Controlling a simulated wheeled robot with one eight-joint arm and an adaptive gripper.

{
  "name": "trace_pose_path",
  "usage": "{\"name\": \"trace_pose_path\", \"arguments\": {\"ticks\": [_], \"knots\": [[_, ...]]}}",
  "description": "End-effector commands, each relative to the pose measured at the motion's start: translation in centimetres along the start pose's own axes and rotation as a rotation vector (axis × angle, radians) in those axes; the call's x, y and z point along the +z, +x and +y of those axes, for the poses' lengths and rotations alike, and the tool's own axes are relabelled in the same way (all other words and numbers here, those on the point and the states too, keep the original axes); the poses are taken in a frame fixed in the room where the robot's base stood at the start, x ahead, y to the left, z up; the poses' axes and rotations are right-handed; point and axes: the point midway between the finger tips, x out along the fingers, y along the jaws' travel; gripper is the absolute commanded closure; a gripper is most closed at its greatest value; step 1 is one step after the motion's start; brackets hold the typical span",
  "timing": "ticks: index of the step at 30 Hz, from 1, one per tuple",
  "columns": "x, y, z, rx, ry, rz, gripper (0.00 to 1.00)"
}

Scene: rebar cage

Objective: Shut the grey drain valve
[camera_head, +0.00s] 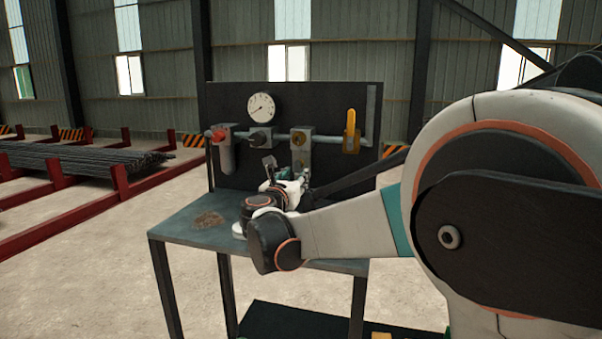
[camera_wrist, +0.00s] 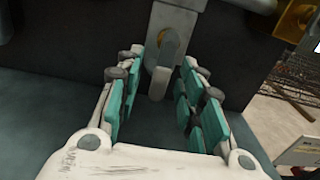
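The grey drain valve (camera_wrist: 168,47) shows at the top middle of the wrist view. It has a pale grey body, a brass hub and a grey lever that points down. My gripper (camera_wrist: 162,62) is open, with its teal-padded fingers spread to the left and right of the lever. I see a gap on both sides; whether any finger touches the valve body I cannot tell. In the head view my gripper (camera_head: 283,171) is low in front of the panel, and it and my arm largely hide the valve.
The dark panel (camera_head: 232,101) carries a white gauge (camera_head: 261,107), a red knob (camera_head: 217,134), a black knob (camera_head: 261,138), a brass round part (camera_head: 299,138) and a yellow lever (camera_head: 351,131). The bench top (camera_head: 187,230) below is mostly clear, with a brown patch. Rebar racks stand at the left.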

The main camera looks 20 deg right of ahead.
Motion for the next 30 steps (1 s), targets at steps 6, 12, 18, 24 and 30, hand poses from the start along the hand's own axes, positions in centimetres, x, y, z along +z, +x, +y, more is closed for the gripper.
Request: {"name": "trace_pose_path", "arguments": {"ticks": [6,12,18,24,30], "knots": [[-0.01,0.16,0.08,0.001,0.0,0.0,0.65],[-0.03,0.16,0.08,0.001,0.0,0.0,0.72],[-0.02,0.17,0.07,0.0,0.0,0.0,1.0],[-0.03,0.16,0.1,0.001,0.005,0.0,1.0],[-0.11,0.15,0.26,0.001,0.054,0.0,1.0]]}}
